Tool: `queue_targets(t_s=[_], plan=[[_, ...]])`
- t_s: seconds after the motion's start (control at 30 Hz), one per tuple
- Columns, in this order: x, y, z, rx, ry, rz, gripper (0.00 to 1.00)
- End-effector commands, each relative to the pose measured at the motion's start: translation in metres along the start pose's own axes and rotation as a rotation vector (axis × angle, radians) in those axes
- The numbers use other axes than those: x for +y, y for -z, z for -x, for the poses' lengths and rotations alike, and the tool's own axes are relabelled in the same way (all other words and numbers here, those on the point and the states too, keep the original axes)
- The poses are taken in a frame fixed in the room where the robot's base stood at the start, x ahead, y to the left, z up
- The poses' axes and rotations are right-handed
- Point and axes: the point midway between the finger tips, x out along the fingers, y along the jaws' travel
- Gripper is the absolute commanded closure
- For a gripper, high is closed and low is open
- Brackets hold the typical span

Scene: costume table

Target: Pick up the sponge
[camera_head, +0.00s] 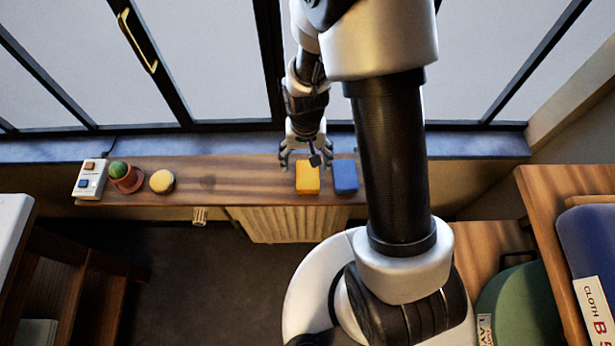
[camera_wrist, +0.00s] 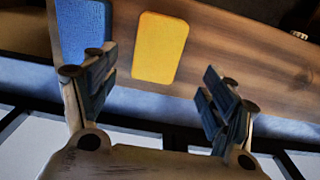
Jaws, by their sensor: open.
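A yellow block (camera_head: 307,181), which looks like the sponge, lies on the narrow wooden shelf (camera_head: 235,181) below the window. In the wrist view the yellow block (camera_wrist: 160,48) is a flat rounded rectangle, lying ahead of the space between the fingers. A blue block (camera_head: 345,177) lies just to its right in the head view; in the wrist view the blue block (camera_wrist: 83,28) is at the left, partly behind the left finger. My gripper (camera_head: 305,160) is open and empty at the yellow block's far edge. In the wrist view its fingers (camera_wrist: 160,78) are spread apart.
To the left on the shelf stand a round yellow object (camera_head: 162,181), a small potted cactus (camera_head: 122,176) and a white switch box (camera_head: 90,179). The window frame (camera_head: 270,60) rises behind the shelf. The shelf between the round object and the yellow block is clear.

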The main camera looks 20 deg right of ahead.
Motion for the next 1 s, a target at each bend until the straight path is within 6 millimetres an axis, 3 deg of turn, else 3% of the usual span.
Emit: queue_targets(t_s=[0.03, 0.33, 0.6, 0.87, 1.0], plan=[[0.000, 0.000, -0.009, -0.002, -0.001, 0.000, 0.22], [0.001, -0.001, -0.026, -0.001, 0.000, 0.000, 0.22], [0.004, -0.004, -0.065, -0.002, 0.000, 0.001, 0.22], [0.004, -0.003, -0.068, 0.002, 0.002, 0.001, 0.22], [0.004, -0.003, -0.068, 0.001, 0.002, 0.001, 0.31]])
